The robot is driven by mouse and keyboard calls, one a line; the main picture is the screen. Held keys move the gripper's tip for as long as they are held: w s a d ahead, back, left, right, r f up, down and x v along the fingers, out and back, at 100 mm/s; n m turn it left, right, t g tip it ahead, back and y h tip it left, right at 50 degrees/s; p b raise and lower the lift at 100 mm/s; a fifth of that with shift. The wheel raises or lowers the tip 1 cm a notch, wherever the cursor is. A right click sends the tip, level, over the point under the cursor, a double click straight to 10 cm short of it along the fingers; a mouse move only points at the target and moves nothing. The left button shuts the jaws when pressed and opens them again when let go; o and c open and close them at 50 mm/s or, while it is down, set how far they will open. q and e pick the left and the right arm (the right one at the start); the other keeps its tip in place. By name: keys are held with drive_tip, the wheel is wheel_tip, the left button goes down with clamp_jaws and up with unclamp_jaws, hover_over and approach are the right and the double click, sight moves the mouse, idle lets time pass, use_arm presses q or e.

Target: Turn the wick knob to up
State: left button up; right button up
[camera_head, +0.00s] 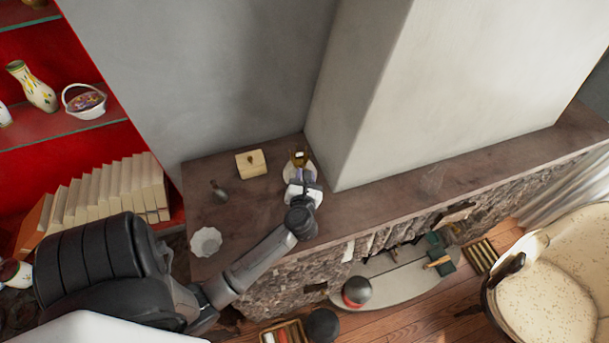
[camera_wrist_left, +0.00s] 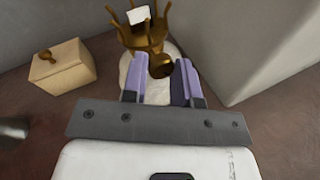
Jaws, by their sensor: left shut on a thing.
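A brass stand or burner (camera_wrist_left: 146,32) with upright prongs is at the top of the left wrist view; it looks small in the head view (camera_head: 299,157). A round brass knob (camera_wrist_left: 161,66) projects from its near side. My left gripper (camera_wrist_left: 162,78) has its two lilac fingers on either side of this knob and is shut on it. In the head view the left gripper (camera_head: 301,178) is at the stand's near side, over the stone ledge, and hides part of it. I cannot read the knob's turn position. My right gripper is not in view.
A pale round base (camera_head: 287,170) lies under the stand. A wooden box (camera_head: 251,164) with a small knob is to its left. A small dark object (camera_head: 219,191) and a white scalloped dish (camera_head: 206,242) are further left on the ledge (camera_head: 255,215). The pale chimney wall (camera_head: 345,110) rises close on the right.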

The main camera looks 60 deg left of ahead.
use_arm(q)
drive_tip(key=m+g, duration=0.1)
drive_tip(key=m, duration=0.2)
drive_tip(key=shift+w+r+h, duration=0.1)
drive_tip(key=shift+r+h, duration=0.05)
drive_tip(key=shift+h, duration=0.15)
drive_tip(key=shift+w+d+m+g+y, duration=0.1)
drive_tip(key=shift+w+m+g+y, duration=0.1)
drive_tip(key=shift+m+g, duration=1.8)
drive_tip(key=shift+w+m+g+y, duration=0.2)
drive_tip(key=shift+m+g, duration=1)
drive_tip(key=shift+m, duration=1.45)
drive_tip(key=shift+w+d+m+g+y, duration=0.1)
drive_tip(key=shift+m+g+y, duration=0.1)
drive_tip(key=shift+m+g, duration=1.8)
drive_tip(key=shift+a+m, duration=0.1)
drive_tip(key=shift+m, duration=0.45)
drive_tip(key=o, duration=0.9)
drive_tip(key=shift+t, duration=0.3)
drive_tip(key=shift+r, duration=0.1)
